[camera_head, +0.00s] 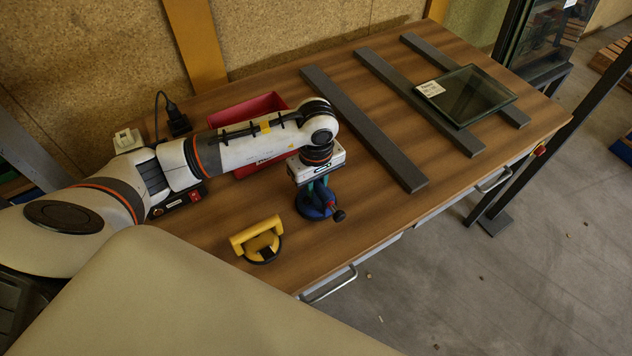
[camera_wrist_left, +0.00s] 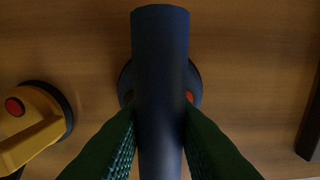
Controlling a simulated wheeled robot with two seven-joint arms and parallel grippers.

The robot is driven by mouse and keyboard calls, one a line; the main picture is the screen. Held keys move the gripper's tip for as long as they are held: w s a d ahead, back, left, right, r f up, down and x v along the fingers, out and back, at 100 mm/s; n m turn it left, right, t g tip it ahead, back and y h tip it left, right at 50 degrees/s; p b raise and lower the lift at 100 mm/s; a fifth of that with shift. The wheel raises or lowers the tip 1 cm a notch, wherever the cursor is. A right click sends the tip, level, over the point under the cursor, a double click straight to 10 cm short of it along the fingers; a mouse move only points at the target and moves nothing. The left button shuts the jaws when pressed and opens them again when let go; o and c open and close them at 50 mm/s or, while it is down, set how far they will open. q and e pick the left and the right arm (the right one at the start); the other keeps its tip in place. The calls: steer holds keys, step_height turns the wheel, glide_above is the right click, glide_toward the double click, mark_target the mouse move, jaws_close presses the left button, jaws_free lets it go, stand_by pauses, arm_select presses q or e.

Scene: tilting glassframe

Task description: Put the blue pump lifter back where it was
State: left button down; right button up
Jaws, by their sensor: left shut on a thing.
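The blue pump lifter (camera_head: 314,205) is upright on the wooden table, its round blue suction cup at or just above the surface; I cannot tell whether it touches. My left gripper (camera_head: 318,187) points down from above and is shut on it. In the left wrist view the lifter's dark handle (camera_wrist_left: 160,80) runs between the two green fingers of the gripper (camera_wrist_left: 160,145) and hides most of the cup below. My right gripper is not in view.
A yellow suction lifter (camera_head: 258,240) stands left of the blue one, near the front edge. A red bin (camera_head: 248,110) is behind my arm. Grey bars (camera_head: 365,130) and a glass pane (camera_head: 468,95) lie to the right. A charger (camera_head: 127,139) sits at the back left.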

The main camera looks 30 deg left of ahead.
arm_select(q)
steer(key=shift+f, duration=0.1)
steer(key=c, duration=1.2)
jaws_free()
step_height(320, 180, up, 12)
steer(key=b, duration=0.2)
